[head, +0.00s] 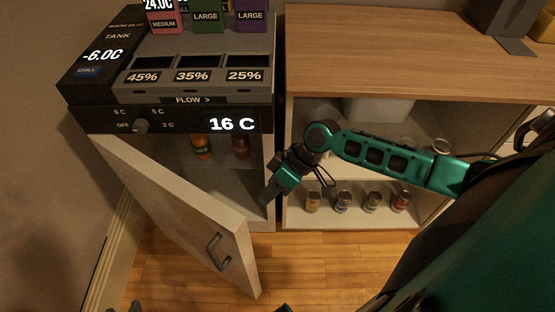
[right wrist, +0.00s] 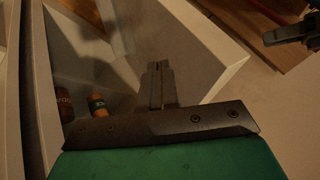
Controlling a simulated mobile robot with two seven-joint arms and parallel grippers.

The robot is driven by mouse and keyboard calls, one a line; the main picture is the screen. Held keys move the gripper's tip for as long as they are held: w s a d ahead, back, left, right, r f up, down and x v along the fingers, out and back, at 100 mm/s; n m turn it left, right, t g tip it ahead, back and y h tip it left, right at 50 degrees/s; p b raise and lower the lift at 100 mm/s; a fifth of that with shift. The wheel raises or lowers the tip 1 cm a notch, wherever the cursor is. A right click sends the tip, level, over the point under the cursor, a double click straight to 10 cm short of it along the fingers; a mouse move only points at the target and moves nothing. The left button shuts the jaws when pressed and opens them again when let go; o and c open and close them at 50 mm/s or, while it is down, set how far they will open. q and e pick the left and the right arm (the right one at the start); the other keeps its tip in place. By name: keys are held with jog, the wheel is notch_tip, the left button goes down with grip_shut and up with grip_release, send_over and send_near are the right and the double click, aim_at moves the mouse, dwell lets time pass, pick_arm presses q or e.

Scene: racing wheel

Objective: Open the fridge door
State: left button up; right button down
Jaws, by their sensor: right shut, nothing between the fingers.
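The fridge door (head: 185,205) is a pale panel hinged at the left, swung well out from the cabinet. Its dark handle (head: 217,252) is near the free edge. The fridge interior (head: 225,180) shows, with an orange-labelled can (head: 202,146) and a dark red can (head: 240,146) inside. My right gripper (head: 265,197) is shut and empty, at the right side of the fridge opening, apart from the handle. In the right wrist view its closed fingers (right wrist: 158,68) point towards a pale panel (right wrist: 190,45). Of my left gripper, at most small dark parts show at the bottom edge.
The control strip reading 16 C (head: 232,124) and a dispenser unit (head: 195,75) are above the door. A wooden shelf unit (head: 400,50) with several jars (head: 342,202) stands at the right. The wooden floor (head: 310,265) is clear in front of it. A wall is close at the left.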

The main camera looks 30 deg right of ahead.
jog(key=s+a+f, duration=0.1)
jog(key=a+f, duration=0.1)
jog(key=a, duration=0.3)
jog(key=shift+s+a+f, duration=0.15)
jog(key=shift+a+f, duration=0.05)
jog(key=shift+a+p, duration=0.15)
jog(key=shift+p, duration=0.15)
